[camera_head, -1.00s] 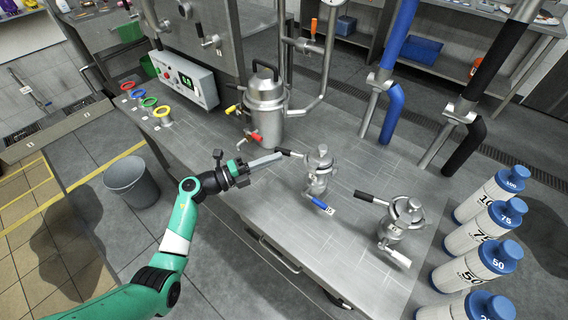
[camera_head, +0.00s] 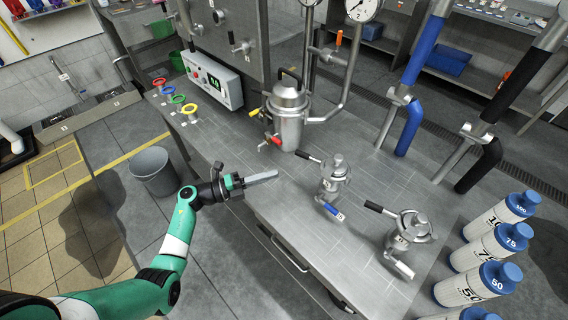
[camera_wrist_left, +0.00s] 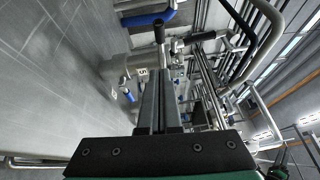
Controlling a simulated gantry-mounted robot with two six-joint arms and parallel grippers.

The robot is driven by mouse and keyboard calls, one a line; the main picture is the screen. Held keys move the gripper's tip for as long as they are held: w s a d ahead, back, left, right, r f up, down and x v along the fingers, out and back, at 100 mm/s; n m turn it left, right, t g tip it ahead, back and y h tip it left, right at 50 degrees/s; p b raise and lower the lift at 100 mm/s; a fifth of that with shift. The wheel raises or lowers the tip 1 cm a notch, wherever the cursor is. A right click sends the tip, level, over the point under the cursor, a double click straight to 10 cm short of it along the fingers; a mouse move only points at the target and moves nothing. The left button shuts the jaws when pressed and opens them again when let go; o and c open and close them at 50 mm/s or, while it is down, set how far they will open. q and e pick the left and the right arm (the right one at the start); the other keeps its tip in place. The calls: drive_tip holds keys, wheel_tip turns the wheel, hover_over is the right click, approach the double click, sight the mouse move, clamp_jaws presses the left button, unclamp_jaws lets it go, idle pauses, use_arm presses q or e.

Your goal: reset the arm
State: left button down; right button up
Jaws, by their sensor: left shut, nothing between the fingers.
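My left gripper (camera_head: 262,177) is shut and empty. My right gripper is in neither view.
A second small vessel (camera_head: 408,228) stands near the table's right end. A larger steel vessel (camera_head: 288,108) with red and yellow handles stands farther back, near a control box (camera_head: 212,80) and coloured rings (camera_head: 178,99). Several blue-capped bottles (camera_head: 480,249) stand at right. A grey bin (camera_head: 156,172) is on the floor.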

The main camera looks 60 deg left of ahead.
use_arm(q)
drive_tip(key=v, duration=0.4)
drive_tip(key=shift+s+a, duration=0.3)
